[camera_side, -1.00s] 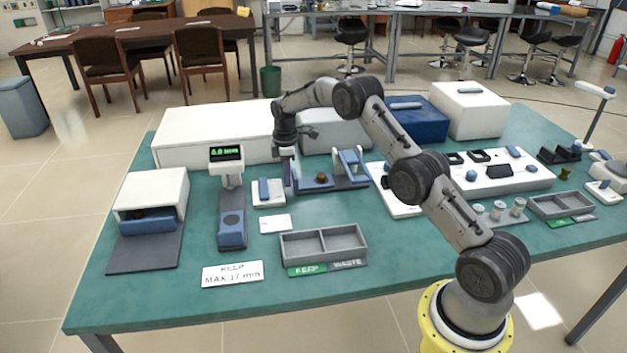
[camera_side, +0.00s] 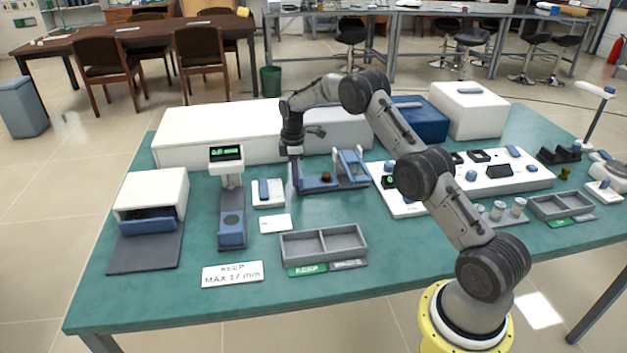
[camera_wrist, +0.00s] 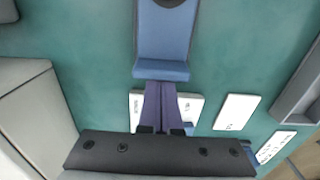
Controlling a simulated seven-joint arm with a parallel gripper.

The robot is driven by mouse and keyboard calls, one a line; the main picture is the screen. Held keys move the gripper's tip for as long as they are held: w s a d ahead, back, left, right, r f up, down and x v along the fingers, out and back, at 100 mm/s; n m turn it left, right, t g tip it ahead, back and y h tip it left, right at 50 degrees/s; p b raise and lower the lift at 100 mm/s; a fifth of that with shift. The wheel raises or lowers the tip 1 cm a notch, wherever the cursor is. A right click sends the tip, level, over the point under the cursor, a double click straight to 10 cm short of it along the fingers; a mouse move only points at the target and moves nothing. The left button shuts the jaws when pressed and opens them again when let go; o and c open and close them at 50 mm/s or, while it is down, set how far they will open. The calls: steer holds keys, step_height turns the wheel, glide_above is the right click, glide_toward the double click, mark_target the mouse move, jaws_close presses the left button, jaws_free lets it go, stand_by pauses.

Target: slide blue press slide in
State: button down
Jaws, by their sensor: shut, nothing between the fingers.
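The blue press slide (camera_side: 316,186) lies flat on the press base, with a small brown piece (camera_side: 326,177) on it. In the wrist view the slide (camera_wrist: 163,42) is a blue block with a raised near end and a dark round part at the top edge. My gripper (camera_side: 294,190) is shut and empty, pointing down at the slide's left end. In the wrist view its fingers (camera_wrist: 165,84) are together at the slide's near end face; they look to be touching it. The blue-and-grey press frame (camera_side: 349,163) stands at the slide's right end.
A white plate with a blue bar (camera_side: 277,194), a white card (camera_side: 276,224) and a display gauge (camera_side: 230,200) lie left of the press. A grey two-part tray (camera_side: 323,243) is in front. A long white box (camera_side: 215,135) stands behind. A white panel (camera_side: 408,208) is to the right.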

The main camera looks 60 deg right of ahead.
mark_target(315, 181)
steer(key=shift+s+d, duration=2.55)
steer(key=shift+w+a, duration=0.1)
steer(key=shift+w+a+r, duration=0.1)
steer(key=shift+w+a, duration=0.15)
steer(key=shift+r, duration=3.4)
